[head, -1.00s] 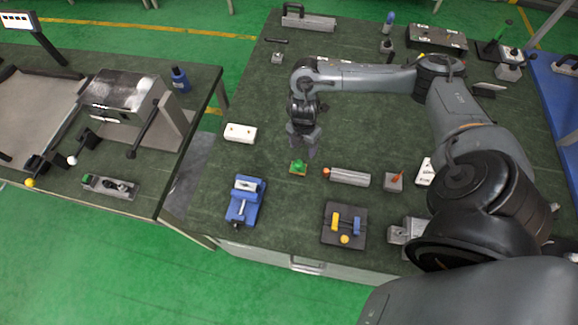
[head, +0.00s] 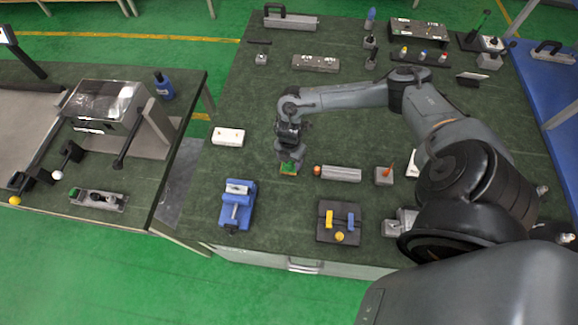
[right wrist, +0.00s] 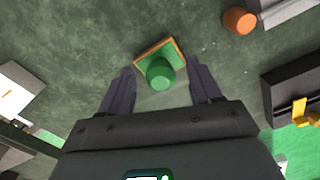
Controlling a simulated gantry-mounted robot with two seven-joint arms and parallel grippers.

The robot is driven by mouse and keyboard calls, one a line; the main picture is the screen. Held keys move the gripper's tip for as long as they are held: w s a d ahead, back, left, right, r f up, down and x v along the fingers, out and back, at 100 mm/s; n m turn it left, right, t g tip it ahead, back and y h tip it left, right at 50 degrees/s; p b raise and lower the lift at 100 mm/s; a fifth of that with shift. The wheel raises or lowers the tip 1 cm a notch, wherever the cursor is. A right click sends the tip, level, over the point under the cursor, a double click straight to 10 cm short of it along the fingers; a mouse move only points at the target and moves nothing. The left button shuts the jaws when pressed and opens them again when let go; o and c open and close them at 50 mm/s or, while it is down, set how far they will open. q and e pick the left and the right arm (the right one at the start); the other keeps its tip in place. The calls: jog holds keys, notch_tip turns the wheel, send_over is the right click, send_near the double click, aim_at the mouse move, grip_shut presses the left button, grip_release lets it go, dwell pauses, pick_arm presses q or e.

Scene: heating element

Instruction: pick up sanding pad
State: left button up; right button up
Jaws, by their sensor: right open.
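The sanding pad (head: 289,169) is a small brown-edged square with a green top and a round green knob. It lies on the dark green table (head: 230,165), and my right gripper partly covers it in the head view. In the right wrist view the pad (right wrist: 160,66) sits at the upper middle, turned a little. My right gripper (head: 289,160) is open just above it. In the right wrist view its two fingers (right wrist: 161,82) stand to either side of the knob, with gaps, not touching it. My left gripper is not in view.
A grey block with an orange end (head: 340,173) lies to the right of the pad. A white box (head: 228,137) is at the upper left, and a blue vise (head: 237,205) is at the lower left. A dark board with yellow and blue parts (head: 339,222) is in front.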

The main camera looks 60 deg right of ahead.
jog(key=shift+f, duration=0.5)
jog(key=c, duration=1.1)
jog(key=shift+o, duration=0.2)
jog(key=shift+r, duration=0.15)
jog(key=shift+r, duration=0.5)
jog(key=r, duration=0.2)
jog(key=s+r, duration=0.1)
jog(key=shift+d+r, duration=0.25)
jog(key=s+d+r, duration=0.2)
jog(key=s+r, duration=0.4)
jog(key=s, duration=0.4)
jog(key=shift+s+d+r, duration=0.15)
jog(key=shift+d, duration=0.05)
